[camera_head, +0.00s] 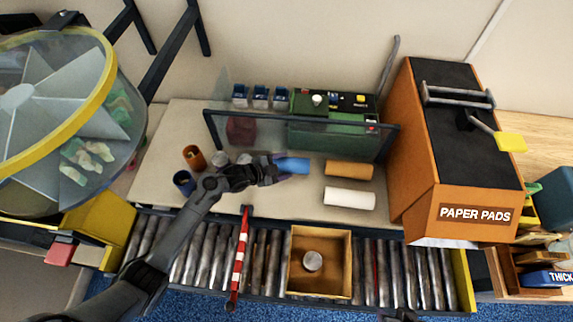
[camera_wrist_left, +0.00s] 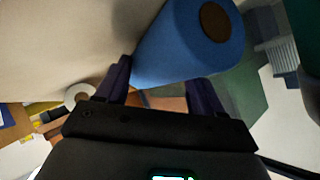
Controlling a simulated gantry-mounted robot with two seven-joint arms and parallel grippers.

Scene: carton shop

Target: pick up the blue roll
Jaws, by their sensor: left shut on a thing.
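The blue roll (camera_head: 295,166) lies on its side on the beige worktop, in front of the green machine. My left gripper (camera_head: 276,168) is at its left end, shut on it. In the left wrist view the blue roll (camera_wrist_left: 180,45) sits between the two dark fingers of my left gripper (camera_wrist_left: 163,82), its brown core end facing up in the picture. Whether the roll touches the worktop or is slightly raised, I cannot tell.
An orange roll (camera_head: 349,169) and a white roll (camera_head: 349,198) lie to the right. A clear panel with a dark frame (camera_head: 300,119) stands behind the blue roll. Cups (camera_head: 194,158) stand at left. A wooden tray (camera_head: 320,235) sits on the front rollers. The orange PAPER PADS box (camera_head: 405,150) rises at right.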

